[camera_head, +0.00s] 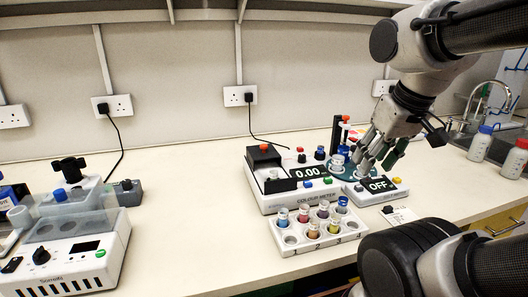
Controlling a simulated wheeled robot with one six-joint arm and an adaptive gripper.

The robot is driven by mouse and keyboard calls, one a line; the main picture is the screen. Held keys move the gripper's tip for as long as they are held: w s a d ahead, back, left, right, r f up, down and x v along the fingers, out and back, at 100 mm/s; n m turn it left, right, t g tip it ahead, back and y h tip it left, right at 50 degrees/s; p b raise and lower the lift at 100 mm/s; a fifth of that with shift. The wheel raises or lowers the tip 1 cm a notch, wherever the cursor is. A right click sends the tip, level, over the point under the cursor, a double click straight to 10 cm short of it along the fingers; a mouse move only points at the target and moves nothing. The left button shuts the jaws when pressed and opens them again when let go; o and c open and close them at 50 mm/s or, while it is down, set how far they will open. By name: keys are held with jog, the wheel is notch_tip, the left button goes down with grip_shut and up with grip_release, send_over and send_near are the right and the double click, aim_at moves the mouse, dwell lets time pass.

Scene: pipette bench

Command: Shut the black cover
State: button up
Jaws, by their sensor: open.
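The black cover (264,158) is on the left part of the white colour meter (280,204), with a small orange-red knob on top. It appears raised at the back, with a pale opening in front of it, but its exact angle is hard to tell. The meter's display (308,172) reads 0.00. My gripper (370,152) is open, to the right of the meter and apart from the cover. Its fingers point down over a device with a dark teal disc (350,172) and a display reading OFF. Whether the fingers touch anything there is unclear.
A white rack (318,240) of coloured vials stands in front of the meter. A grey-white machine (62,250) is at the left. White bottles (480,144) stand near the sink at the right. The bench (190,200) between the left machine and the meter is clear.

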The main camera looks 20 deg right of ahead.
jog(key=shift+a, duration=0.1)
jog(key=c, duration=0.3)
jog(key=shift+w+a+f+n+g, duration=0.3)
jog(key=shift+w+a+f+g, duration=0.25)
jog(key=shift+w+f, duration=0.25)
grip_shut()
jog(key=shift+n+g, duration=0.25)
jog(key=shift+n, duration=0.65)
jog(key=w+a, duration=0.4)
jog(key=w, duration=0.5)
jog(key=w+a, duration=0.4)
jog(key=w, duration=0.6)
jog(key=w+a+r, duration=0.1)
jog(key=w+a, duration=0.4)
jog(key=w, duration=0.4)
jog(key=shift+w+r, duration=0.1)
jog(key=shift+w, duration=0.25)
jog(key=w+a+r+t, duration=0.1)
jog(key=w+r, duration=0.3)
jog(key=w, duration=0.1)
send_over(257, 146)
jog(key=s, duration=0.1)
jog(key=shift+m+y, duration=0.3)
notch_tip(257, 146, down, 10)
jog(key=shift+d+r, duration=0.1)
jog(key=shift+r, duration=0.05)
jog(key=shift+s+d, duration=0.1)
jog(key=shift+s, duration=0.4)
